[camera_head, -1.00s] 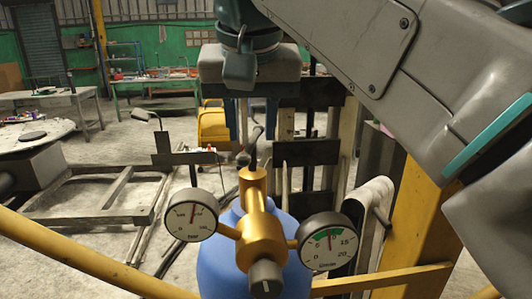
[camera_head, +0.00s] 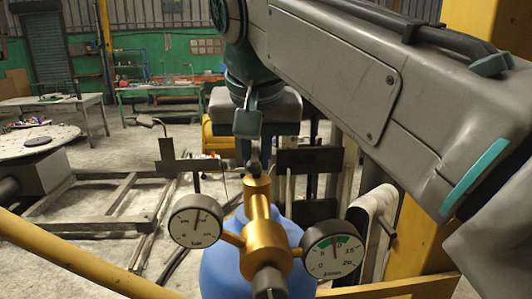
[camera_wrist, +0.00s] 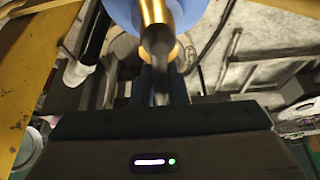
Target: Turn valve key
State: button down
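The brass regulator valve (camera_head: 262,235) with two round gauges sits on top of a blue cylinder (camera_head: 216,270). A dark stem, apparently the valve key (camera_head: 255,160), stands at the far end of the brass body, just below my gripper's grey housing (camera_head: 270,108). In the wrist view, my gripper (camera_wrist: 163,78) has its two dark fingers apart and reaching toward the brass part (camera_wrist: 153,12). A dark rod lies in line with the gap between them. Blur and darkness hide whether the fingers touch it.
The left gauge (camera_head: 196,222) and right gauge (camera_head: 333,252) flank the valve. A yellow rail (camera_head: 75,255) crosses the lower left, and a yellow post stands at right. A metal frame (camera_head: 105,205) lies on the floor at left. Benches stand far back.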

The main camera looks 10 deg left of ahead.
jog(key=shift+n+y, duration=0.6)
jog(key=shift+n, duration=0.9)
jog(key=c, duration=1.4)
grip_release()
jog(key=shift+c, duration=0.2)
jog(key=p+v, duration=0.2)
jog(key=v, duration=1.1)
jog(key=shift+r, duration=0.5)
jog(key=shift+w, duration=0.15)
